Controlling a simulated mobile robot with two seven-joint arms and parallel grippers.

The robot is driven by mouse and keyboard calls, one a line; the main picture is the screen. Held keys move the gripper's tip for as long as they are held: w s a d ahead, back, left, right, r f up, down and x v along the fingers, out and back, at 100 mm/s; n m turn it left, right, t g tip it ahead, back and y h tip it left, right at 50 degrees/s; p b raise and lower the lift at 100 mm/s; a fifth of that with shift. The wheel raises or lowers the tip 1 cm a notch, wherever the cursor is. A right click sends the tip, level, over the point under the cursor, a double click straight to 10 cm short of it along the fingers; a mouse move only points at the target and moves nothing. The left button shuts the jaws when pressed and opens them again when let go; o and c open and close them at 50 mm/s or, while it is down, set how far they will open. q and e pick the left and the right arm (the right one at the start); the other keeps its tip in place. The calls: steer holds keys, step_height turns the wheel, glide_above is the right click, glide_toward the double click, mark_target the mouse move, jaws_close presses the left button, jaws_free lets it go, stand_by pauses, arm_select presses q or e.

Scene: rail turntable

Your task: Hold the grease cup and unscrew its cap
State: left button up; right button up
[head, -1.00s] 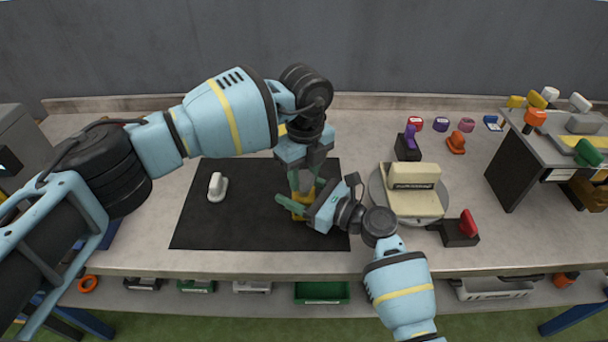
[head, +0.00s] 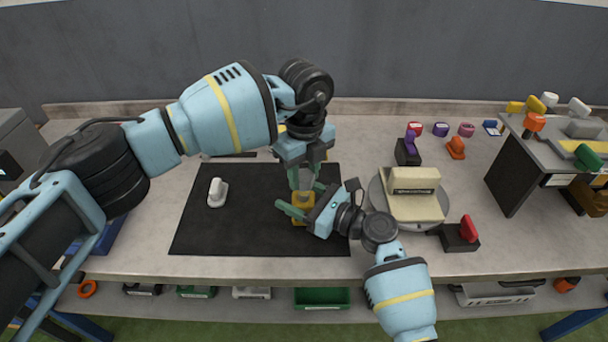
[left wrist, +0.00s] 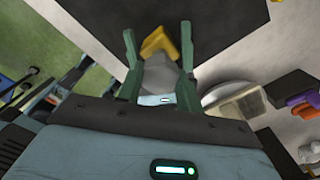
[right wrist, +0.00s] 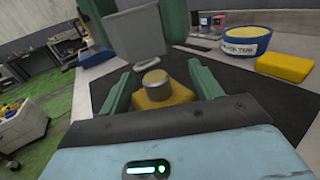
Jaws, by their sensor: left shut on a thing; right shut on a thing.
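The grease cup's yellow body (head: 304,207) stands upright on the black mat (head: 240,230). My right gripper (head: 302,197) is shut on it from the side. In the right wrist view the yellow body (right wrist: 168,98) sits between the fingers, with a round metal neck on top. My left gripper (head: 303,178) points down from above and is shut on the grey cap (head: 305,182). In the right wrist view the grey cap (right wrist: 136,35) hangs above the neck, apparently apart from it. The cap (left wrist: 162,75) also fills the space between the left fingers.
A white handled piece (head: 217,191) lies on the mat's left. A round turntable (head: 376,203) with a cream block (head: 414,180) stands close right of my right gripper. Black blocks with purple and red handles stand around it. A shelf unit (head: 510,165) is at far right.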

mark_target(304, 175)
arm_select(q)
steer(key=shift+r, duration=1.95)
arm_select(e)
steer(key=o, duration=1.5)
steer(key=shift+c, duration=0.2)
steer(key=shift+d, duration=0.1)
steer(key=v, duration=1.1)
steer(key=shift+s+d, duration=0.2)
steer(key=shift+d, duration=0.15)
